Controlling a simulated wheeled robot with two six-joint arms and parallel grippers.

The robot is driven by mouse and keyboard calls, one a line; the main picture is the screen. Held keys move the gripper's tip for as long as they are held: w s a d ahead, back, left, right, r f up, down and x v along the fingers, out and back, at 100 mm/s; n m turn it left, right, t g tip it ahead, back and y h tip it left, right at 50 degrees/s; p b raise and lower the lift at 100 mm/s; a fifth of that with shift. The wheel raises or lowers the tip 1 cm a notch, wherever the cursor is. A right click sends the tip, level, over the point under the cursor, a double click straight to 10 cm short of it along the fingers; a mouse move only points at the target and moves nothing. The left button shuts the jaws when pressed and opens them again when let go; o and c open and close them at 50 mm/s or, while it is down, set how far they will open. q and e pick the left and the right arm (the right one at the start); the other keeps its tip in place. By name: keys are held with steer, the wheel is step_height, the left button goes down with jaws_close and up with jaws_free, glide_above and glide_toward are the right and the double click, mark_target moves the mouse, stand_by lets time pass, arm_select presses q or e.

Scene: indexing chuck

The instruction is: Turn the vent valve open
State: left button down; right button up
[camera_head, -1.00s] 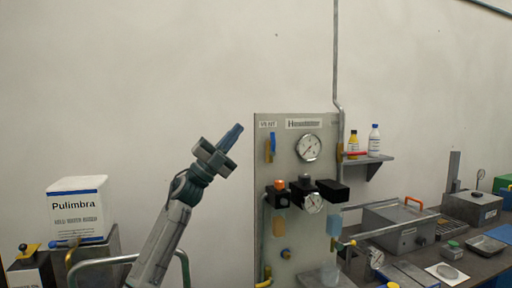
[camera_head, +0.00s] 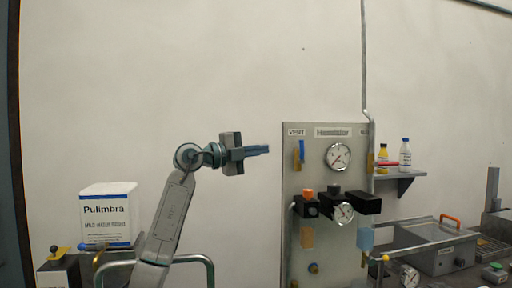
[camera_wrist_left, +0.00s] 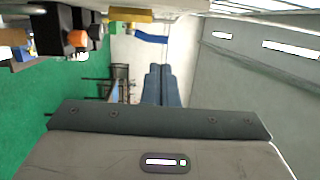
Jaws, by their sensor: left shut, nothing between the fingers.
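The vent valve's blue handle (camera_head: 301,150) stands upright under the VENT label (camera_head: 296,132) at the upper left of the grey panel (camera_head: 291,220). A brass-yellow part shows beside it. In the left wrist view the blue handle (camera_wrist_left: 151,38) lies across the picture beyond the fingertips, with the yellow part (camera_wrist_left: 131,15) next to it. My left gripper (camera_head: 266,149) is shut and empty, pointing right at about the handle's height. It appears left of the panel in the head view, apart from the handle. Its blue fingers (camera_wrist_left: 161,72) are together in the wrist view. My right gripper is out of view.
The panel carries a large gauge (camera_head: 338,156), black blocks with an orange knob (camera_head: 308,192) and a smaller gauge (camera_head: 343,212). A shelf (camera_head: 401,174) with bottles is to the right. A white Pulimbra box (camera_head: 108,215) stands left. The wall behind my gripper is bare.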

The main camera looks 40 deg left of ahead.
mark_target(300, 142)
arm_select(q)
steer(key=shift+p+x, duration=2.15)
steer(key=shift+x, duration=3)
steer(key=shift+w+d+r+p, duration=0.3)
steer(key=shift+r+p, duration=0.15)
steer(key=shift+p, duration=0.55)
steer(key=shift+s+a, duration=0.1)
steer(key=shift+s, duration=0.05)
